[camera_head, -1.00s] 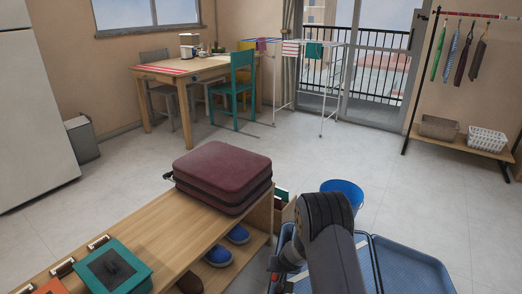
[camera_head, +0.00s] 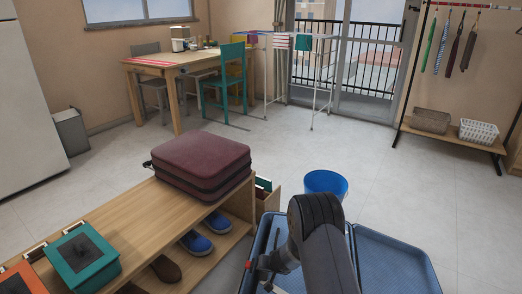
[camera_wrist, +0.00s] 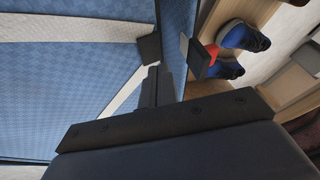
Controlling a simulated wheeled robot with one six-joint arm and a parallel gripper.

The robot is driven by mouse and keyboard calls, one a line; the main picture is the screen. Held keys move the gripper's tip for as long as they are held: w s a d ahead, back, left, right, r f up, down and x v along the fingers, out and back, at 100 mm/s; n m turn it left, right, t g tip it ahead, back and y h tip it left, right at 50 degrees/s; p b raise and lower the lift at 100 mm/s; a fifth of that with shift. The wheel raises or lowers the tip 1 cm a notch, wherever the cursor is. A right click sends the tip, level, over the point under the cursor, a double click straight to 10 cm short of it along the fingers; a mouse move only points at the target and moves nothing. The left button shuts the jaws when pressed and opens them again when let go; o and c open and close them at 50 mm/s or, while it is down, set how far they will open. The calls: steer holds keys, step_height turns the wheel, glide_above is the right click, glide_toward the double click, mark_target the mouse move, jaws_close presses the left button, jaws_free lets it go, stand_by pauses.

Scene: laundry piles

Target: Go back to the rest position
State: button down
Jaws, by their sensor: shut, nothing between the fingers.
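My gripper (camera_wrist: 156,88) shows in the wrist view with its dark fingers closed together and nothing between them. It is over the edge of an open blue suitcase, whose lining (camera_wrist: 70,85) and pale straps fill the left of that view. In the head view my arm rises in front of the open suitcase (camera_head: 397,268) and hides part of it. The fingers are hard to make out there. Blue shoes (camera_wrist: 243,37) show at the upper right of the wrist view.
A wooden bench (camera_head: 140,218) holds a closed burgundy suitcase (camera_head: 202,162) and a teal box (camera_head: 82,257), with shoes below. A blue bucket (camera_head: 326,185) stands behind the open suitcase. Table, chairs, drying rack and clothes rail are farther back. The floor between is clear.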

steer(key=shift+d+f, duration=0.3)
steer(key=shift+d, duration=0.05)
stand_by(0.3)
